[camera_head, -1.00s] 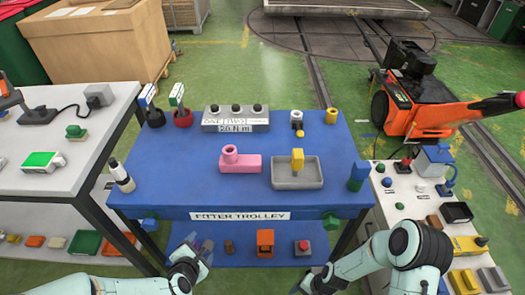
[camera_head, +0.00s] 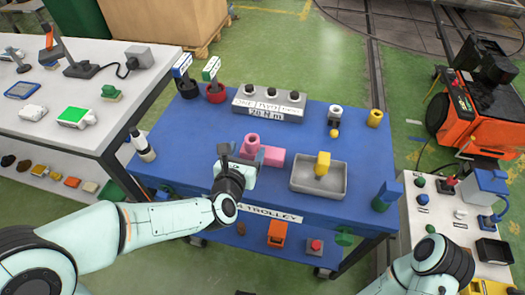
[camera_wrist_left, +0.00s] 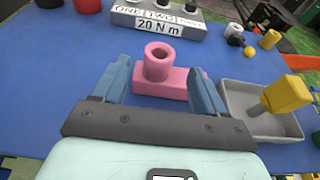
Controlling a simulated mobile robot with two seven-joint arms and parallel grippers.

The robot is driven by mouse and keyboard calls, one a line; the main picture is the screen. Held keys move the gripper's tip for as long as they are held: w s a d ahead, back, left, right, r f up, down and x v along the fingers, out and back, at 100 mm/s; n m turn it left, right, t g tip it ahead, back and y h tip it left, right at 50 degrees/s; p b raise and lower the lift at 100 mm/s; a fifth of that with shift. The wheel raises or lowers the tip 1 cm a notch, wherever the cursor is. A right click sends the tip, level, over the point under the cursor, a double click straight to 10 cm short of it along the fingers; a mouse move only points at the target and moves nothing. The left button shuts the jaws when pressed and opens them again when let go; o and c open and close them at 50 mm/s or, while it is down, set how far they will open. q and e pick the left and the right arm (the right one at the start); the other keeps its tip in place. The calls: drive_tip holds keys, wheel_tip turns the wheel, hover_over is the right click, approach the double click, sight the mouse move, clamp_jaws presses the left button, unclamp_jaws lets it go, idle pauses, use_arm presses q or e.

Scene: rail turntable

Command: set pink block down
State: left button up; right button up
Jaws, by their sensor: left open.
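The pink block (camera_head: 272,156), a flat bar with a hollow upright cylinder at its left part, rests on the blue trolley top (camera_head: 310,127). It also shows in the left wrist view (camera_wrist_left: 174,83). My left gripper (camera_head: 240,154) is open at the block's near side; in the left wrist view its two blue fingers (camera_wrist_left: 161,88) stand apart, with the cylinder between them in the picture. I cannot tell whether a finger touches the block. My right arm shows at the lower right, but its gripper is out of view.
A grey tray (camera_head: 301,182) with a yellow piece (camera_head: 322,163) stands right of the block. A grey "20 N m" box (camera_head: 269,104) stands behind it. A white-and-black bottle (camera_head: 142,146) stands at the left edge. The trolley top between block and box is clear.

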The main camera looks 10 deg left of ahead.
sight(253, 137)
use_arm(q)
drive_tip(key=p+x, duration=0.1)
drive_tip(key=x, duration=0.7)
drive_tip(key=shift+w, duration=0.3)
drive_tip(key=shift+r, duration=0.1)
clamp_jaws()
